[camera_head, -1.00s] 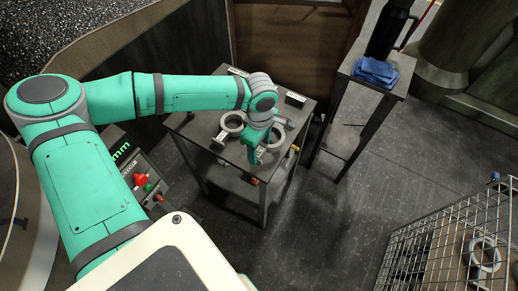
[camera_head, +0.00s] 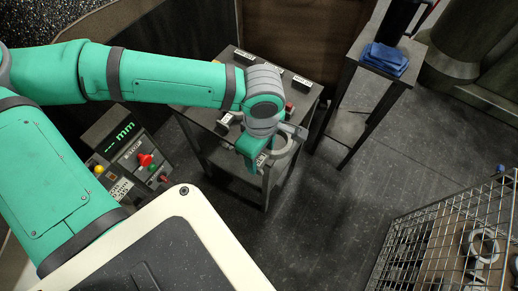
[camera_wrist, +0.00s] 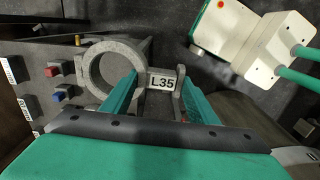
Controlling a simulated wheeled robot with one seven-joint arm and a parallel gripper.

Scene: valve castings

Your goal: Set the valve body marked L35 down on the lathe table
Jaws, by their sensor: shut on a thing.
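The valve body marked L35 (camera_wrist: 162,83) is a grey ring casting with a flat tab that bears the label. In the wrist view the tab sits between the two teal fingers of my gripper (camera_wrist: 160,97), which is shut on it. The ring lies beyond the fingers to the left. In the head view my gripper (camera_head: 258,152) hangs at the near right side of a dark table (camera_head: 204,119), and the ring of the valve body (camera_head: 291,152) shows beside it. The gap under the ring cannot be judged. I cannot tell which surface is the lathe table.
Red (camera_wrist: 53,70) and blue (camera_wrist: 59,95) blocks and small white labels are on the dark table. A control panel (camera_head: 128,158) stands to its left. A wire cage (camera_head: 440,235) holds castings at lower right.

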